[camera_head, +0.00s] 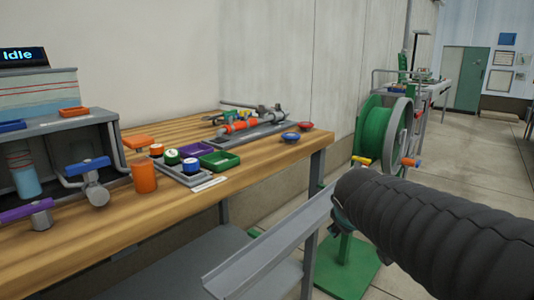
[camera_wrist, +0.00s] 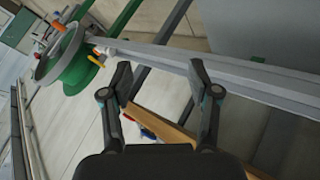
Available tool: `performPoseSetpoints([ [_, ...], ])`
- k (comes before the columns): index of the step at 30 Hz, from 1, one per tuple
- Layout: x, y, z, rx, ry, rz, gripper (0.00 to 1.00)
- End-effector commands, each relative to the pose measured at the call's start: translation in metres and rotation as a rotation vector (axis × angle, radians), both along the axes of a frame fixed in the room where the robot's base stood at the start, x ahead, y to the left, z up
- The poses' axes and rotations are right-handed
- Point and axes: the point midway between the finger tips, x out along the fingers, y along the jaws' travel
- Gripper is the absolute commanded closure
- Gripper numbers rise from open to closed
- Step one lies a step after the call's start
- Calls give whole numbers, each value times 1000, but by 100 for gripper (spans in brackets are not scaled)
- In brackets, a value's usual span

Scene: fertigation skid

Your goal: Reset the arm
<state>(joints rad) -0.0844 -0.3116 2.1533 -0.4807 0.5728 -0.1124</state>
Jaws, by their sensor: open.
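My arm (camera_head: 430,235), in a black ribbed sleeve, reaches in from the right edge of the head view, in front of the green hose reel. The gripper end is mostly hidden or dark there. In the wrist view my gripper (camera_wrist: 160,88) shows two black fingers spread apart with nothing between them. The wooden bench (camera_wrist: 175,135) and the floor show beyond the fingers.
The wooden bench (camera_head: 120,235) holds bottle caps, small trays (camera_head: 220,160) and an orange cup (camera_head: 144,176). A grey metal channel (camera_head: 270,250) lies close to my arm. A green reel (camera_head: 375,135) stands behind it. Floor is clear at the right back.

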Motion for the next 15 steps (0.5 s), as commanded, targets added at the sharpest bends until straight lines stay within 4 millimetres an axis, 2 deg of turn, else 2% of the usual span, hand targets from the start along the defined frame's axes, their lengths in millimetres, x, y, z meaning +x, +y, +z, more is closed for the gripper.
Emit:
performPoseSetpoints([
  [1, -28, -2, -17, 70, 56, -68, 39],
  [3, -67, -1, -41, 172, 141, -162, 39],
  [6, -125, 7, -71, 313, 255, -276, 39],
  [9, -174, 19, -93, 424, 331, -338, 39],
  [12, -197, 25, -100, 486, 323, -355, 39],
  [15, -207, 22, -97, 496, 289, -357, 39],
])
